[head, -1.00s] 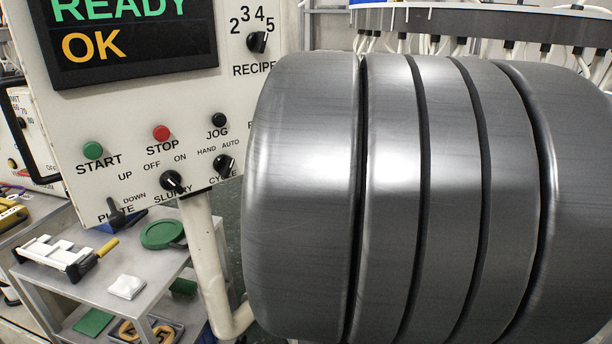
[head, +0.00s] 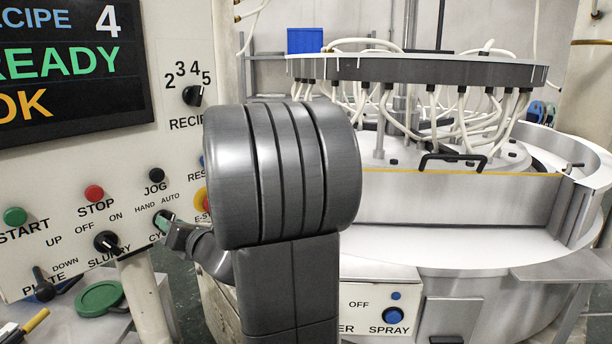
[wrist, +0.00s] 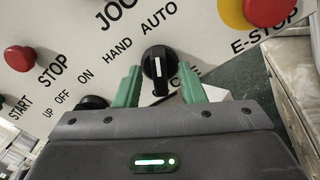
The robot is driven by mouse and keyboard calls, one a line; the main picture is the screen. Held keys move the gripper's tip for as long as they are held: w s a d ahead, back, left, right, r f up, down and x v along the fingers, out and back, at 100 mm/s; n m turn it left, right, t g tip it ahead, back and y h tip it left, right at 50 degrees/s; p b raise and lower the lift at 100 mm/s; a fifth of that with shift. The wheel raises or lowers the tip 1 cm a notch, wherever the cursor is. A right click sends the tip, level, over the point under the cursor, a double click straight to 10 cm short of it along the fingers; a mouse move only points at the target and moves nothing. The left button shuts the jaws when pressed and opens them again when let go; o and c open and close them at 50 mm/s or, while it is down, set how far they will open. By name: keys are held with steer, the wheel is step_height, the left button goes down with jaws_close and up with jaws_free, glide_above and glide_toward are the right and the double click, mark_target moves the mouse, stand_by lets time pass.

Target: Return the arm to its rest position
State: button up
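My gripper (wrist: 159,82) is open, its two green fingers spread to either side of the black CYCLE selector knob (wrist: 159,64) in the wrist view. A gap shows between each finger and the knob; how far the fingertips stand from the panel is unclear. In the head view my gripper (head: 166,222) is at the lower right of the control panel (head: 60,180), partly covering the CYCLE label and knob. My grey arm rises in the middle of the head view.
The red E-STOP button (wrist: 268,10) is close to the right of the gripper. The SLURRY knob (head: 106,242) is to its left. A lapping machine (head: 450,240) with a hose-hung ring (head: 420,70) stands at right. A green disc (head: 99,298) lies below the panel.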

steer(key=shift+w+a, duration=0.2)
steer(key=shift+a, duration=0.05)
steer(key=v, duration=1.4)
steer(key=w+a+n+b, duration=0.3)
steer(key=w+a+n, duration=0.4)
steer(key=a, duration=0.4)
steer(key=shift+w+n, duration=0.3)
steer(key=shift+w, duration=0.5)
steer(key=shift+r, duration=0.15)
